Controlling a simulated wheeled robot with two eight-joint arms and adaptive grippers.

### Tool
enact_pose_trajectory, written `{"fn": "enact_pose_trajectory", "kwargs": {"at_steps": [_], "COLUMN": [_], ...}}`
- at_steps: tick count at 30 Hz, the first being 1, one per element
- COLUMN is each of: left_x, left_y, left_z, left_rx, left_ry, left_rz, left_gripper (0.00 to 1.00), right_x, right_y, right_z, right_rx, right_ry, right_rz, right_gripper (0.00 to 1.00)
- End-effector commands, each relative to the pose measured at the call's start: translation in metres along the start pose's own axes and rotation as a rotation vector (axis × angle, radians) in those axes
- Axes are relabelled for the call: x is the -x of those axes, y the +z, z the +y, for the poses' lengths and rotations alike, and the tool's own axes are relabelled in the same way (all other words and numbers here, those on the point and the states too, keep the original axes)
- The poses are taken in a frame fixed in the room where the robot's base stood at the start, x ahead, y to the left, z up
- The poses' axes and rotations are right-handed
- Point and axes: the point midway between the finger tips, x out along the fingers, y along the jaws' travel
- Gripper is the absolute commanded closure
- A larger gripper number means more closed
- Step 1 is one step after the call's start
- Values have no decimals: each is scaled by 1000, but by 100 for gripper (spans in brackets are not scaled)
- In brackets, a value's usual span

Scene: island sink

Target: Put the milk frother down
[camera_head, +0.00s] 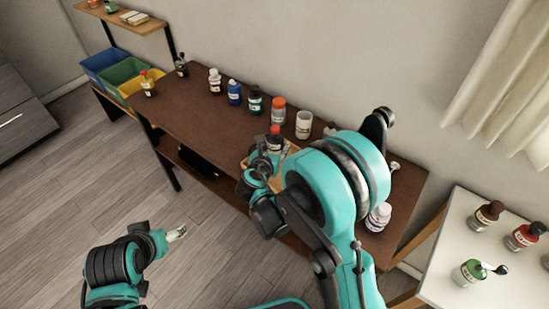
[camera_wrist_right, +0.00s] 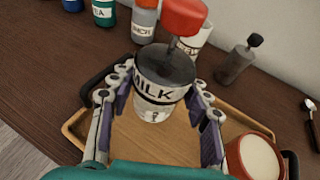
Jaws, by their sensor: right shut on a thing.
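In the head view the frother (camera_head: 275,141) shows beside my right gripper (camera_head: 266,166), and my right arm hides most of the tray. My left gripper (camera_head: 176,233) is over the floor, away from the table; its jaw opening is unclear.
A red-brown cup (camera_wrist_right: 254,160) with pale contents stands at the tray's right. A grey bottle (camera_wrist_right: 236,64) and a white container (camera_head: 304,124) stand behind. Several bottles line the back of the brown table (camera_head: 190,113).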

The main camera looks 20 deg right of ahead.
Motion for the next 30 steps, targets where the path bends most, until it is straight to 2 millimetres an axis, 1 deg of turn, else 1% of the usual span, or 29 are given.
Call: {"fn": "enact_pose_trajectory", "kwargs": {"at_steps": [1, 3, 6, 8, 13, 15, 22, 26, 27, 29, 30], "left_x": [-4, -5, -6, -8, -22, -25, -23, -24, -25, -24, -24], "left_y": [3, 4, 4, 6, 16, 18, 16, 17, 18, 17, 17], "left_z": [0, 0, 0, 0, 0, 0, 0, 0, 0, 0, 0], "left_rx": [0, 0, 0, 0, 0, 0, 0, 0, 0, 0, 0], "left_ry": [0, 0, 0, 0, 0, 0, 0, 0, 0, 0, 0], "left_rz": [0, 0, 0, 0, 0, 0, 0, 0, 0, 0, 0], "left_gripper": [27, 27, 27, 27, 27, 27, 27, 27, 27, 27, 27], "right_x": [-8, -13, -17, -19, -29, -32, -31, -32, -32, -32, -32], "right_y": [-4, -5, -6, -10, -36, -42, -41, -44, -45, -44, -44], "right_z": [5, 9, 12, 12, 12, 11, 11, 11, 11, 11, 11], "right_rx": [0, 0, 0, 0, 0, 0, 0, 0, 0, 0, 0], "right_ry": [0, 0, 0, 0, 0, 0, 0, 0, 0, 0, 0], "right_rz": [0, 0, 0, 0, 0, 0, 0, 0, 0, 0, 0], "right_gripper": [84, 84, 84, 84, 84, 84, 84, 84, 50, 34, 31]}}
